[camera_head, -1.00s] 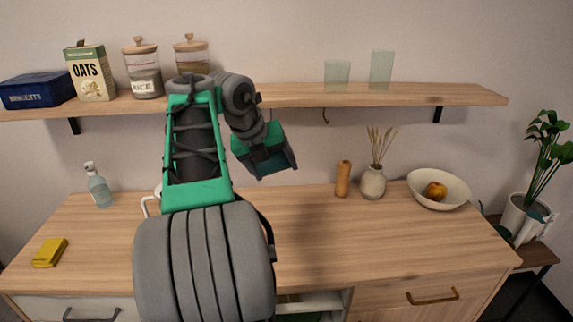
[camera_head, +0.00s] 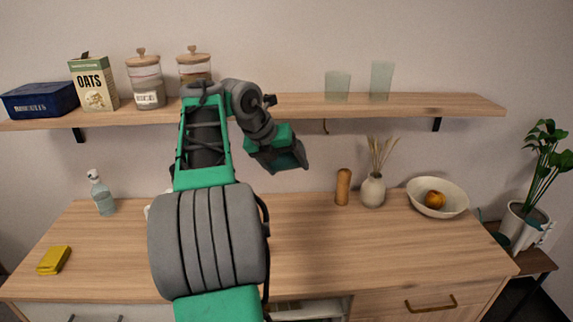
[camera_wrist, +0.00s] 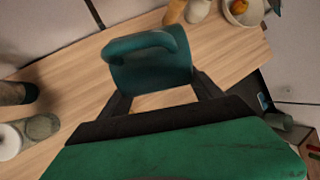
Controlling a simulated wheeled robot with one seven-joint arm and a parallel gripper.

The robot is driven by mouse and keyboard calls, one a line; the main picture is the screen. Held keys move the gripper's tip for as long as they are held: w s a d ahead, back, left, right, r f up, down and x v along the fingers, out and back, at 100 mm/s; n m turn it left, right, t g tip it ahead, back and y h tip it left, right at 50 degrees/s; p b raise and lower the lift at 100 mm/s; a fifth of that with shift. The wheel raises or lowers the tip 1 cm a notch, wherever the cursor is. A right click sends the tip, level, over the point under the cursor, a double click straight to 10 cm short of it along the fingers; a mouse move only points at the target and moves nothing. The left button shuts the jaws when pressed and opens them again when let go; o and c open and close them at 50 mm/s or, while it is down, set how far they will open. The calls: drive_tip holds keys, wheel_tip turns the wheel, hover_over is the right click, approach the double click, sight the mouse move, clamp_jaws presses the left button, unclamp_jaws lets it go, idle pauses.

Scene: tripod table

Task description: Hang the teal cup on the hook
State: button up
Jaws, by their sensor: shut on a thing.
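The teal cup (camera_wrist: 150,68) is held between the two dark fingers of my gripper (camera_wrist: 163,97) in the wrist view. Its curved handle (camera_wrist: 140,42) points away from the gripper. In the head view, my gripper (camera_head: 289,157) is in the air above the counter, below the shelf. The cup is hard to tell from the dark gripper there. The hook (camera_head: 325,127) is a small brass-coloured piece under the shelf, a little right of and above my gripper. The cup and hook look apart. I cannot make out the hook in the wrist view.
The wooden shelf (camera_head: 440,104) carries two glasses (camera_head: 382,81), jars, an oats box and a blue box. On the counter (camera_head: 330,245) stand a wooden mill (camera_head: 343,187), a vase (camera_head: 373,190) and a fruit bowl (camera_head: 462,199). The front middle counter is clear.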

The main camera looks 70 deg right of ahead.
drive_tip(key=shift+w+d+p, duration=0.35)
drive_tip(key=shift+d+p, duration=0.3)
drive_tip(key=shift+d, duration=0.05)
drive_tip(key=shift+w+d+p, duration=0.4)
drive_tip(key=shift+d+p, duration=0.3)
drive_tip(key=shift+w+d+p, duration=0.35)
drive_tip(key=shift+d+p, duration=0.3)
drive_tip(key=shift+d, duration=0.05)
drive_tip(key=shift+w+d+f+b, duration=0.35)
drive_tip(key=shift+d+f, duration=0.15)
drive_tip(key=shift+d, duration=0.15)
drive_tip(key=shift+s+f+b, duration=0.1)
drive_tip(key=shift+f+b, duration=0.2)
drive_tip(key=shift+b, duration=0.2)
drive_tip(key=o, duration=1.9)
